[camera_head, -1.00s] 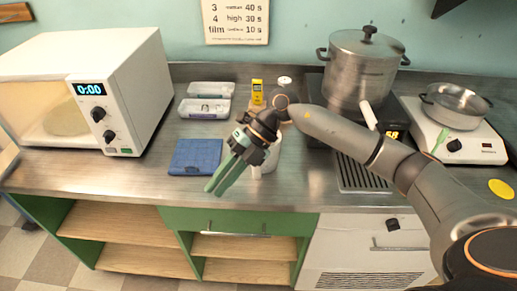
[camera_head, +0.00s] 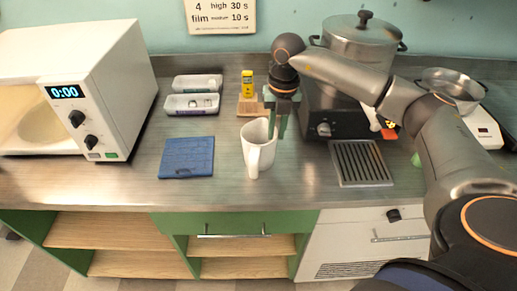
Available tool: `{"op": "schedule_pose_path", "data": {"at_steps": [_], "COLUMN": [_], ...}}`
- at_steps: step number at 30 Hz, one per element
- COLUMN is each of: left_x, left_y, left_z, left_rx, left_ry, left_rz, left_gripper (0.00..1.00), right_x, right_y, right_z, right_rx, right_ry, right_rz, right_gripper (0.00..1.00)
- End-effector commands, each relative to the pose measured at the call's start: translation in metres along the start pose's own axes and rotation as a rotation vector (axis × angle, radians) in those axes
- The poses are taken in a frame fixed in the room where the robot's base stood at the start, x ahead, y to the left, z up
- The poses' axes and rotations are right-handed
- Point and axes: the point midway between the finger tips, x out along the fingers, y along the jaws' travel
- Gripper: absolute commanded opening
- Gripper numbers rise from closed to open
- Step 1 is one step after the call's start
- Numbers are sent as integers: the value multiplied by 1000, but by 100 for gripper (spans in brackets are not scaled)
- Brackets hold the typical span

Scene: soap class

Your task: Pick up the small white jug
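The small white jug (camera_head: 258,158) stands upright on the metal worktop, its handle facing the front edge. My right gripper (camera_head: 278,131) points down at the jug's right side. Its two green fingers are apart, with a gap between them, and their tips are close to the rim. I cannot tell whether a finger is inside the jug or touches it. My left gripper is out of view.
Behind are white trays (camera_head: 192,104) and a yellow item (camera_head: 247,83) on a wooden block. A microwave (camera_head: 110,95) stands left; a drain grille (camera_head: 361,163), black hotplate (camera_head: 324,122) and large pot (camera_head: 358,38) are right.

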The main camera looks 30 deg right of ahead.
Motion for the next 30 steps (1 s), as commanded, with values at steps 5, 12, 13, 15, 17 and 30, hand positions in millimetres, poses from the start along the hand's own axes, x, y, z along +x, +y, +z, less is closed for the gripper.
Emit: {"op": "schedule_pose_path", "data": {"at_steps": [5,12,13,15,17,30], "left_x": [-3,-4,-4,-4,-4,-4], "left_y": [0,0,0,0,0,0], "left_z": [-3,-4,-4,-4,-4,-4], "left_rx": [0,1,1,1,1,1], "left_ry": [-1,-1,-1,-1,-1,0], "left_rz": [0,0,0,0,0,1], "left_gripper": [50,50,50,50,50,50], "right_x": [21,50,52,53,53,52], "right_y": [-3,-3,-3,-3,-3,-3], "right_z": [0,2,2,2,2,2], "right_rx": [-1,-1,-1,-2,-2,-2], "right_ry": [6,3,3,2,2,1], "right_rz": [-3,0,0,1,1,1], "right_gripper": [19,19,19,19,19,0]}}
